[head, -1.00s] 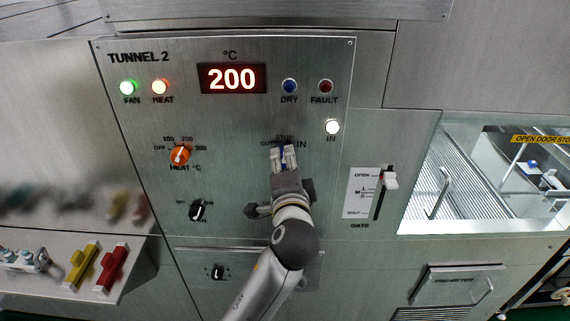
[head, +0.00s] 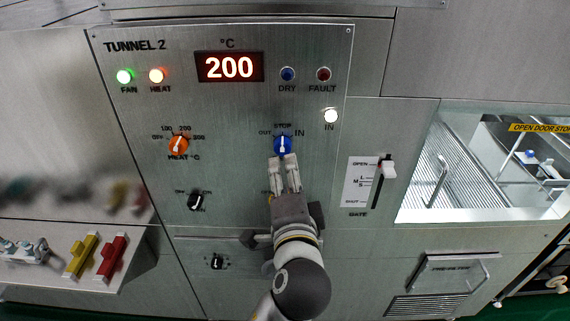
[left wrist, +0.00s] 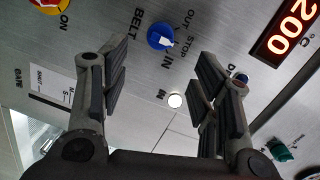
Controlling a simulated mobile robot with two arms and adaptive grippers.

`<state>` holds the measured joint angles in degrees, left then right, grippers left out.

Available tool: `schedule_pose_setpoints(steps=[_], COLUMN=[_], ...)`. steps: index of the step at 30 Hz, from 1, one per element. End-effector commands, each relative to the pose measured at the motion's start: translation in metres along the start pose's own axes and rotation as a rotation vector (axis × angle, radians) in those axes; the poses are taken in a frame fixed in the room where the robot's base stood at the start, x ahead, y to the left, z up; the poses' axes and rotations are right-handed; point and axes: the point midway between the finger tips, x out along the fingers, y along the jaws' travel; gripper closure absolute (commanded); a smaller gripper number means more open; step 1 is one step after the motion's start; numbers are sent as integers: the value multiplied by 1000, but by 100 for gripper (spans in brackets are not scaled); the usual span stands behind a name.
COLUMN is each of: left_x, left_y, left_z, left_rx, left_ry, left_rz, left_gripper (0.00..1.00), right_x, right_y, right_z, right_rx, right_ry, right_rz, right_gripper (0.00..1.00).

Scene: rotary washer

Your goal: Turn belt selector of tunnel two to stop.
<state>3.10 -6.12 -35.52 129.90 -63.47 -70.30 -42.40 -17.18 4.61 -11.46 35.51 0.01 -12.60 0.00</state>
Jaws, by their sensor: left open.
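The belt selector of tunnel two is a round blue knob (head: 282,146) with a white pointer, set among OUT, STOP and IN marks. Its pointer stands up toward STOP in the head view. In the left wrist view the blue knob (left wrist: 160,37) shows clear of the fingers, its white pointer also toward STOP. My left gripper (head: 284,166) is open and empty, just below the knob in the head view. The knob also lies beyond the open fingers (left wrist: 160,76) in the left wrist view. My right gripper is not in view.
The panel has an orange heat knob (head: 179,145), a black switch (head: 196,201) and a gate slider (head: 387,170) beside the arm. The display (head: 230,67) reads 200. The white IN lamp (head: 330,115) is lit. Yellow (head: 82,256) and red (head: 112,259) handles stand lower left.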

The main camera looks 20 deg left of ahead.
Motion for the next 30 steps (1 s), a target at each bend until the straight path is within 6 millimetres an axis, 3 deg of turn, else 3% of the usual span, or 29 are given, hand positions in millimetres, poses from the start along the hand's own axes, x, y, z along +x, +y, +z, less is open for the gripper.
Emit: schedule_pose_setpoints(steps=[7,23,26,29,30], left_x=[-23,-22,-14,-1,5], left_y=[0,5,32,87,116], left_z=[0,-2,-8,-19,-22], left_rx=[1,6,26,54,64], left_ry=[1,4,24,62,79], left_rz=[1,7,41,117,158], left_gripper=[43,43,43,43,43], right_x=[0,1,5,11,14], right_y=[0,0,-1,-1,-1], right_z=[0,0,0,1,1], right_rx=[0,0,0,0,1], right_ry=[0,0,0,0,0], right_rz=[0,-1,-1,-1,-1], right_gripper=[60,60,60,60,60])
